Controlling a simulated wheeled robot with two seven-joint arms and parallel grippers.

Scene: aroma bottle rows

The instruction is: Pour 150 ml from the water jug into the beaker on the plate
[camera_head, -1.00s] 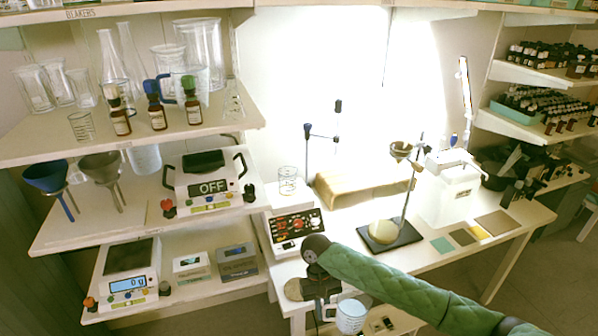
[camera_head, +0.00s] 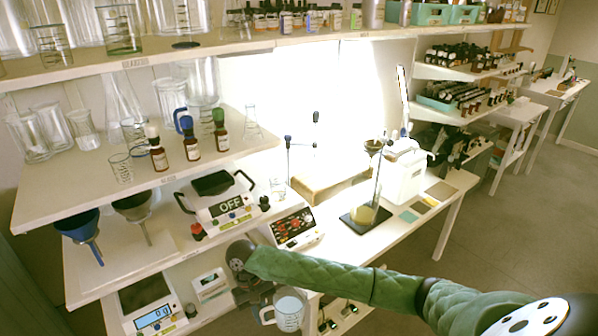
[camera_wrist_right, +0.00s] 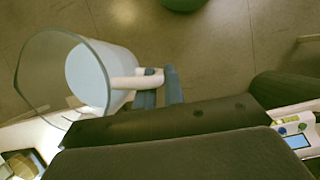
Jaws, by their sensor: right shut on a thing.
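The water jug (camera_head: 290,312) is a clear vessel with pale bluish water, low in the head view in front of the bench. My right gripper (camera_head: 259,297) is at the jug's left side. In the right wrist view the jug (camera_wrist_right: 38,82) is at the left, and the right gripper (camera_wrist_right: 160,90) is shut on its white handle (camera_wrist_right: 128,82). The small clear beaker (camera_head: 277,187) stands on the plate (camera_head: 293,228), a white unit with a dark control panel, above and behind the jug. The plate's top is hard to make out. My left gripper is not in view.
Left shelves hold glassware, brown dropper bottles (camera_head: 191,148), funnels (camera_head: 80,225), an OFF-display device (camera_head: 222,205) and a scale (camera_head: 150,305). A stand with a dark base (camera_head: 362,222) is right of the plate. Open floor (camera_head: 530,200) lies at the right.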

